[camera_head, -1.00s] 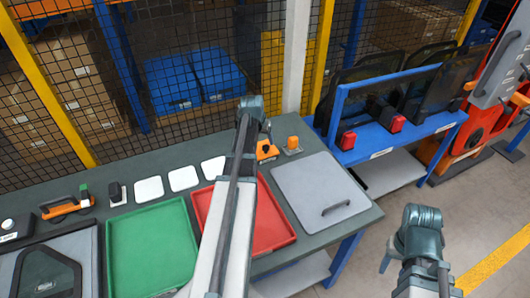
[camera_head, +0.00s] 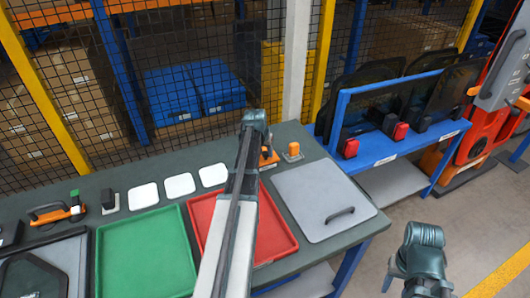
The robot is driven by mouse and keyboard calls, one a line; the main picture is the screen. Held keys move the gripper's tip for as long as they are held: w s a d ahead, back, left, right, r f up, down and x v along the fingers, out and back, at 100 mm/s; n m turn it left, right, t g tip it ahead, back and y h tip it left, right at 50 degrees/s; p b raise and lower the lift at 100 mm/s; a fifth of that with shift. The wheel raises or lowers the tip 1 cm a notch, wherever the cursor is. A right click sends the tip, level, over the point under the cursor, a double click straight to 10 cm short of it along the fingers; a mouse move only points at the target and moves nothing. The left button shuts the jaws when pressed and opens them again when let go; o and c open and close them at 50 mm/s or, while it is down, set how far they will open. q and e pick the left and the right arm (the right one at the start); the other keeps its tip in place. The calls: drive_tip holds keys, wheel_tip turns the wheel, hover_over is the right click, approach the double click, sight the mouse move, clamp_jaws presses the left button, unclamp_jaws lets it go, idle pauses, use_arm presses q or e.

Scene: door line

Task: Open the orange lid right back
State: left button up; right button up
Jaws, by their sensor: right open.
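A small orange-and-black item (camera_head: 268,156) stands at the back of the grey-green bench, partly hidden by my left arm. An orange block (camera_head: 292,151) on a small base stands just right of it. I cannot tell which of these bears the orange lid, or whether a lid is open. My left arm reaches up across the red tray to the back of the bench; its gripper (camera_head: 267,139) is at the orange-and-black item, its fingers too hidden to read. My right gripper (camera_head: 391,279) is open and empty, off the bench's right end.
A grey panel with a dark handle (camera_head: 315,188) lies at the bench's right. Left of it are a red tray (camera_head: 278,238), a green tray (camera_head: 145,255), white pads (camera_head: 179,185) and an orange-and-black tool (camera_head: 54,213). Mesh fencing stands behind; a blue rack (camera_head: 395,150) stands right.

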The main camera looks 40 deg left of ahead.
use_arm(q)
clamp_jaws()
idle(1.0)
